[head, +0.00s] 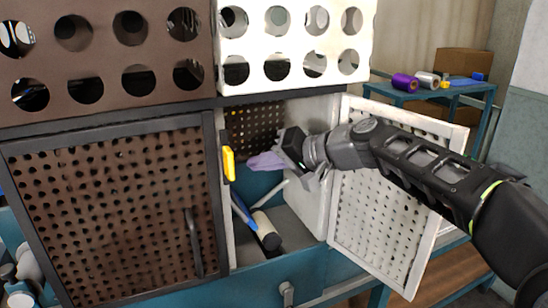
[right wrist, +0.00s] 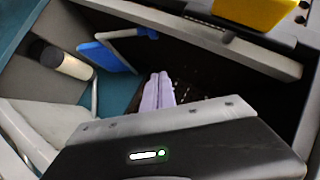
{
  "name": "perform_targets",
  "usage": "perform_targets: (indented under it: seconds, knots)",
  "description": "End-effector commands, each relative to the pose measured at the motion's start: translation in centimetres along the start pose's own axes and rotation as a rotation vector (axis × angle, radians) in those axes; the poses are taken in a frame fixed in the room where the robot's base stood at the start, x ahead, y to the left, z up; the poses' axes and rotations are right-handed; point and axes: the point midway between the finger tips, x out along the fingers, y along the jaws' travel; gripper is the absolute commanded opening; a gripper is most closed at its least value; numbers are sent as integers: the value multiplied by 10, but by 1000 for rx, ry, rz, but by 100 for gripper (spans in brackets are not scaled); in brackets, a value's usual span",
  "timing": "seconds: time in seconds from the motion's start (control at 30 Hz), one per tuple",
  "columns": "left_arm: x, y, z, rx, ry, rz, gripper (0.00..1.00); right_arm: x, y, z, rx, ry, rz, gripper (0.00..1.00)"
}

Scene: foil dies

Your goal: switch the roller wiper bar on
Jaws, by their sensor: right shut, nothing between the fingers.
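My right gripper (head: 254,162) reaches into the open compartment from the right, with its pale lavender fingers shut and empty. In the right wrist view the fingers (right wrist: 158,90) lie side by side, pointing at the dark perforated back. No part is plainly marked as the roller wiper bar or its switch. A white roller with a black end (head: 265,230) lies low in the compartment, below the fingers and apart from them. It also shows in the right wrist view (right wrist: 62,62). A blue bar (head: 243,210) is beside it. My left gripper is not in view.
The white perforated door (head: 385,215) stands open behind my right arm. A brown perforated door (head: 110,215) is closed at left. A yellow piece (head: 228,163) sits on the frame between. A blue table (head: 430,92) with spools stands at the back right.

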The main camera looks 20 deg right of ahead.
Motion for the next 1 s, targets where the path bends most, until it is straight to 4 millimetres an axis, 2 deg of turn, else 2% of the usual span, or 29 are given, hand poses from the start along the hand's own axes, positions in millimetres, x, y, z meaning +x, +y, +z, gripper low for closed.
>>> perform_targets:
  seconds: [0.1,0.2,0.33,0.5,0.87,1.0]
  knots:
    - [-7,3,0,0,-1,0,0,26,-2,0,2,-5,0,0]
    - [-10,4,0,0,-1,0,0,43,-1,2,1,-3,1,0]
    - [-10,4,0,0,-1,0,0,46,-1,24,0,-2,0,0]
    - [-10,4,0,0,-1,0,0,49,-1,37,0,1,0,0]
    - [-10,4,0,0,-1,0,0,49,0,39,0,1,0,0]
    - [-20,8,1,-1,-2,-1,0,49,-3,39,-19,-2,23,0]
